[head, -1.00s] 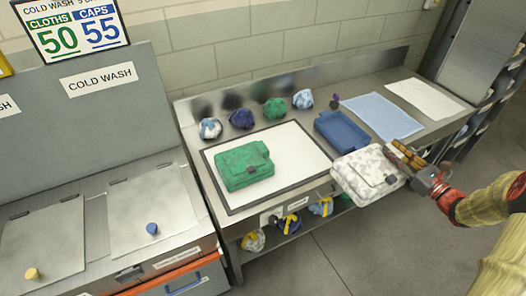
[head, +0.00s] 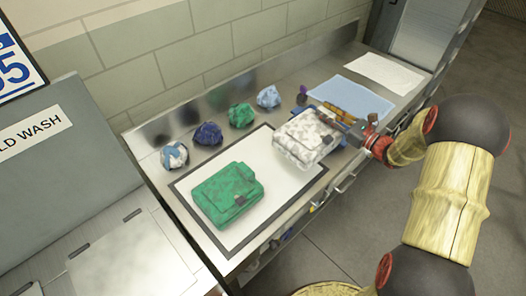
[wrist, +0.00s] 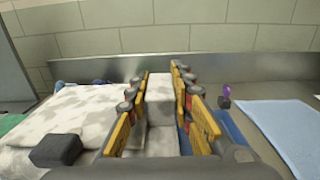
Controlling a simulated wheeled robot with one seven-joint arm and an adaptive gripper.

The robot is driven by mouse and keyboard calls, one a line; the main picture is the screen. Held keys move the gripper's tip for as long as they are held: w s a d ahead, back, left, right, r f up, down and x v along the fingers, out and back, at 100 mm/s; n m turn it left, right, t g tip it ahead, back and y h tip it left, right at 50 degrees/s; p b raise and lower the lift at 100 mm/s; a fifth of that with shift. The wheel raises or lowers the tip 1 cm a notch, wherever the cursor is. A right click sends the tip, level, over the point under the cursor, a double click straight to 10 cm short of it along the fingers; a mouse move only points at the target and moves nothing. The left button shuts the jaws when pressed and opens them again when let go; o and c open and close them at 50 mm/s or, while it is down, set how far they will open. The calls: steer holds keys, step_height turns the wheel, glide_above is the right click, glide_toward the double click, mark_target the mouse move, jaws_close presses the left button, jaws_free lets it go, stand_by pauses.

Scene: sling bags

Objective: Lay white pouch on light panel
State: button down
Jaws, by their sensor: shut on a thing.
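The white pouch (head: 306,137), mottled with grey and with a dark buckle, is held by its right side in my gripper (head: 338,116). In the head view it is over the right end of the light panel (head: 268,182), a white board with a dark border. I cannot tell whether it touches the panel. In the wrist view, the pouch (wrist: 75,118) fills the left, with its buckle near the lower left. My gripper's yellow fingers (wrist: 160,105) are shut on a pale part of it. A green pouch (head: 226,193) lies on the panel's left part.
Several crumpled cloths, one a green cloth (head: 241,115), line the counter's back. A blue pouch, mostly hidden, is behind my gripper. A light blue cloth (head: 350,95) and a white cloth (head: 385,73) lie to the right. The panel's middle is clear.

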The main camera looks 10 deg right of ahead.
mark_target(303, 119)
steer(key=a+f, duration=0.1)
steer(key=a, duration=0.1)
steer(key=a+f+b, duration=0.1)
steer(key=a, duration=0.2)
steer(key=w+a+f, duration=0.1)
steer(key=a, duration=0.2)
steer(key=shift+f, duration=0.35)
steer(key=a+f+b, duration=0.1)
steer(key=f, duration=0.1)
steer(key=a+f, duration=0.2)
steer(key=shift+w+a+f+b, duration=0.15)
steer(key=shift+a+f+b, duration=0.05)
steer(key=shift+f+b, duration=0.15)
steer(key=shift+a+f, duration=0.15)
steer(key=f, duration=0.1)
steer(key=f+b, duration=0.1)
steer(key=f, duration=0.1)
steer(key=shift+a+f, duration=0.25)
steer(key=c, duration=2)
jaws_free()
steer(key=shift+f+b, duration=0.2)
steer(key=shift+b, duration=0.1)
steer(key=shift+c, duration=0.2)
steer(key=o, duration=0.5)
